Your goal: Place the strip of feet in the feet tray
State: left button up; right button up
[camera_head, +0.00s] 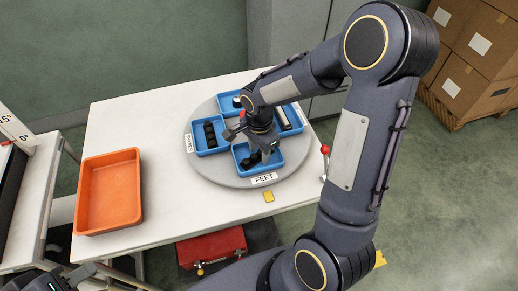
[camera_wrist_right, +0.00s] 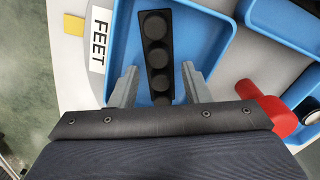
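The strip of feet (camera_wrist_right: 156,52) is a black strip with several round pads. In the right wrist view it appears to lie in the blue feet tray (camera_wrist_right: 205,40), beside the FEET label (camera_wrist_right: 99,40). My right gripper (camera_wrist_right: 158,85) is open, with one finger on each side of the strip and visible gaps to it; the strip's near end is hidden by the gripper body. In the head view my right gripper (camera_head: 262,146) is over the feet tray (camera_head: 277,160), partly hiding it. My left gripper (camera_head: 72,279) is at the bottom left edge, its fingers unclear.
The feet tray stands on a round grey turntable (camera_head: 205,170) with other blue trays (camera_head: 220,143). An orange bin (camera_head: 108,190) is on the white table (camera_head: 165,215) at left. A red-knobbed lever (camera_head: 325,150) is at the right. A yellow piece (camera_head: 268,196) lies by the turntable.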

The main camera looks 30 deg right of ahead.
aim_at(259, 152)
jog(key=shift+r+p, duration=0.55)
jog(key=shift+r, duration=0.15)
notch_tip(259, 152, up, 11)
jog(key=s+a+r+n+t+y, duration=0.1)
jog(key=s+a+n+t+y, duration=0.1)
jog(key=s+n, duration=0.5)
jog(key=s+a+r+n+t+y, duration=0.1)
jog(key=s+a+r+n+t, duration=0.1)
jog(key=s+n, duration=0.5)
jog(key=s+t, duration=0.1)
jog(key=s, duration=0.2)
jog(key=shift+a+n+t+y, duration=0.3)
jog(key=shift+a+y, duration=0.05)
jog(key=shift+y, duration=0.05)
jog(key=shift+s, duration=0.1)
